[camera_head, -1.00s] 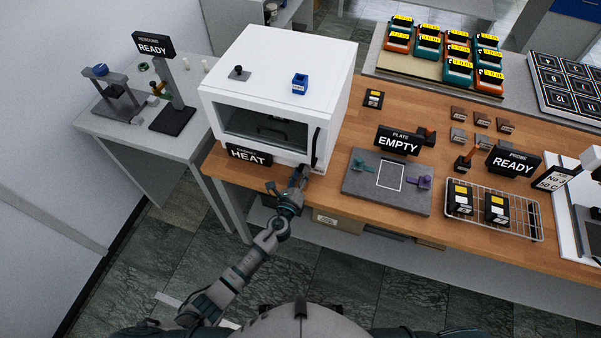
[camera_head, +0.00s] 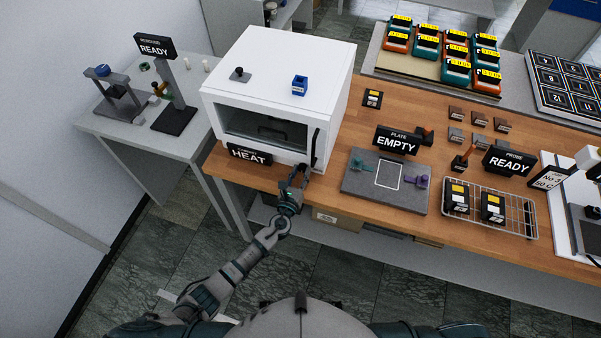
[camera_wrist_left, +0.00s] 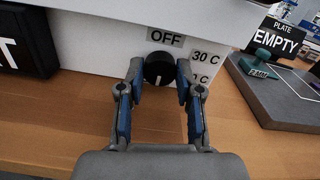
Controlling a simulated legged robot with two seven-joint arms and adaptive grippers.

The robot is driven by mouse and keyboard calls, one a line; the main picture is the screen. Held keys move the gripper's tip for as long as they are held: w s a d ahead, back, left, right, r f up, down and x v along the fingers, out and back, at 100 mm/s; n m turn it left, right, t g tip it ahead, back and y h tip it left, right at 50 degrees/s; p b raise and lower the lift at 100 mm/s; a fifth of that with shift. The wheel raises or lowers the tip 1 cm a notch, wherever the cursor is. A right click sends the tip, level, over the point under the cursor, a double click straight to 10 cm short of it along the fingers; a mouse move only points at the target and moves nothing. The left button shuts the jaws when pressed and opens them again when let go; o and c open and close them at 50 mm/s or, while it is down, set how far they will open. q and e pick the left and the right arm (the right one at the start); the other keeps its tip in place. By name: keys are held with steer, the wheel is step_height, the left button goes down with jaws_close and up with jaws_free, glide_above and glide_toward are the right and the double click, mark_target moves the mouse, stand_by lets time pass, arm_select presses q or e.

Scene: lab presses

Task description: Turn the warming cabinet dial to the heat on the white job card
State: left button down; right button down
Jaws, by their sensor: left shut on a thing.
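The white warming cabinet (camera_head: 275,95) stands at the left end of the wooden bench, with a HEAT sign (camera_head: 249,154) at its lower front. In the left wrist view the black dial (camera_wrist_left: 159,67) is on the white front, its visible white mark on the lower part of its face. An OFF label (camera_wrist_left: 165,38) is above it, a 30 C label (camera_wrist_left: 207,58) at upper right, and another, partly hidden by a finger, below that. My left gripper (camera_head: 299,172) is shut on the dial, one finger on each side. The white job card (camera_head: 550,180) reads No 3, 50 C. My right gripper is out of view.
The grey plate (camera_head: 386,186) with the EMPTY sign (camera_head: 398,140) lies right of the cabinet. A wire rack (camera_head: 517,222) holding dark blocks is near the bench's front edge. A side table (camera_head: 155,135) with a READY sign stands left.

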arm_select(q)
steer(key=shift+s+f, duration=0.15)
steer(key=shift+f, duration=0.25)
steer(key=c, duration=0.8)
jaws_free()
steer(key=shift+o, duration=0.2)
steer(key=shift+w+r, duration=0.1)
steer(key=shift+w, duration=0.1)
steer(key=shift+r, duration=0.1)
steer(key=v, duration=1.2)
